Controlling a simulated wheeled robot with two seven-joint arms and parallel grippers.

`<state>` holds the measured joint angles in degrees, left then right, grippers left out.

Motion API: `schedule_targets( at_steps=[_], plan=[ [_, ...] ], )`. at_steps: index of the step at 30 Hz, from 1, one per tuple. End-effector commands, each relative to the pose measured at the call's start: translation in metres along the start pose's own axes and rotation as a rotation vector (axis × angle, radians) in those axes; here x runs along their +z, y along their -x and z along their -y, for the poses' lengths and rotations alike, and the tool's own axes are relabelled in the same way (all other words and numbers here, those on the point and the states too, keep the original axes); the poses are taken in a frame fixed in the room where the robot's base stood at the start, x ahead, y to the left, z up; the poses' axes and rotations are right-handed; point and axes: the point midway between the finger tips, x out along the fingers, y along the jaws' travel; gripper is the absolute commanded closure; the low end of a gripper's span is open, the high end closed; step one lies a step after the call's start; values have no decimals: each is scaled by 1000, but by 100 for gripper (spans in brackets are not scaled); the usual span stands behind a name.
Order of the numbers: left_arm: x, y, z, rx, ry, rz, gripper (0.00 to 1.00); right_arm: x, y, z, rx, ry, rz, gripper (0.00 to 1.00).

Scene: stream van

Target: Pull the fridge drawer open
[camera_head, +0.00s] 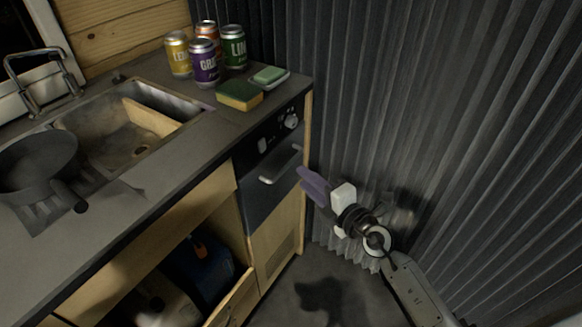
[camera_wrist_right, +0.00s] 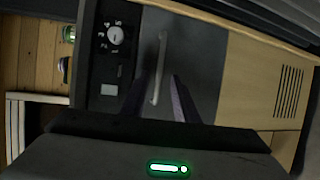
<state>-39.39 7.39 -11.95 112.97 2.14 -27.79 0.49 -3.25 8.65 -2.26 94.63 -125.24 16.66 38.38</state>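The fridge drawer (camera_head: 268,187) has a dark front with a light bar handle (camera_head: 281,166), set into the right end of the counter unit. It appears closed. My right gripper (camera_head: 306,184) has purple fingers and is just right of the handle in the head view, pointing toward the drawer. In the right wrist view the drawer front (camera_wrist_right: 203,72) fills the middle. The handle (camera_wrist_right: 162,62) lies between my two spread, empty fingers (camera_wrist_right: 158,105); I cannot tell how close they are to it. My left gripper is not in view.
A control panel with a knob (camera_head: 291,121) is above the drawer, and a vented wood panel (camera_head: 276,245) is below. Several cans, a sponge (camera_head: 239,95) and a soap dish stand on the counter (camera_head: 200,140). A corrugated wall (camera_head: 420,110) is close on the right. A lower cabinet stands open.

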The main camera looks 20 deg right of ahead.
Motion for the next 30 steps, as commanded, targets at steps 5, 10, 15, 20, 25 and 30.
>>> schedule_targets(
  at_steps=[5,10,15,20,25,30],
  plan=[
    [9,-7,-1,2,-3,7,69,0,-36,1,4,2,1,72],
    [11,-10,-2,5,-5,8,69,0,-59,1,1,0,0,72],
    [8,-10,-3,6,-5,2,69,0,-70,0,2,0,0,72],
    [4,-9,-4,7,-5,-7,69,0,-71,0,1,0,1,72],
    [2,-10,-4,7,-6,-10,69,0,-70,0,1,0,1,83],
    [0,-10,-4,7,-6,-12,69,0,-70,0,1,0,1,100]
  ],
)
